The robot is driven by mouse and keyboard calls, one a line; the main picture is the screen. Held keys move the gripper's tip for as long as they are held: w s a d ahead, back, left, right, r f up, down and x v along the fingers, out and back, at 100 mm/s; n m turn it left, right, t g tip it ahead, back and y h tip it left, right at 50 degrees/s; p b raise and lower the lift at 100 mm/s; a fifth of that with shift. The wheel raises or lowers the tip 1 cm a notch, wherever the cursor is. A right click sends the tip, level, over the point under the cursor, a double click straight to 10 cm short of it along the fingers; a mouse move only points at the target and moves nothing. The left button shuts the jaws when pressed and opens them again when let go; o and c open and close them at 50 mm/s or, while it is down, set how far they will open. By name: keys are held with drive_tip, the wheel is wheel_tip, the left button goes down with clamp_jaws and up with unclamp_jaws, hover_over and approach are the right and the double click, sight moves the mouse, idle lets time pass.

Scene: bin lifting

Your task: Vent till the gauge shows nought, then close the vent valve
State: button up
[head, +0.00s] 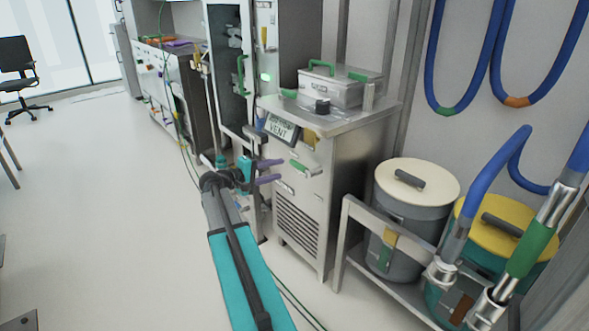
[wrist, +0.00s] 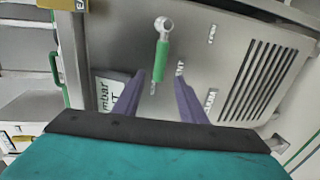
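The vent valve is a green-sleeved lever (head: 305,167) on the front of a steel cabinet. In the wrist view the lever (wrist: 161,62) runs from a round metal pivot toward the space between my fingers. The gauge is a tilted display (head: 281,128) above the lever, with "VENT" legible and its number too small to read. It also shows in the wrist view (wrist: 112,88), partly behind a finger, with "mbar" legible. My gripper (head: 281,169) has purple fingers, apart, close in front of the lever. The wrist view shows my gripper (wrist: 159,77) open; contact with the lever cannot be told.
A steel box with a green handle (head: 340,88) and a black knob (head: 322,106) are on the cabinet top. A lidded grey bin (head: 395,239) and a yellow-lidded bin (head: 500,233) stand on a low frame at right. Blue hoses (head: 494,60) hang there.

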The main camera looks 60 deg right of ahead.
sight(294, 166)
drive_tip(key=b+x, duration=0.1)
drive_tip(key=x, duration=0.9)
drive_tip(key=shift+d+f+b, duration=0.1)
drive_tip(key=shift+d+b, duration=0.05)
drive_tip(key=shift+b, duration=0.15)
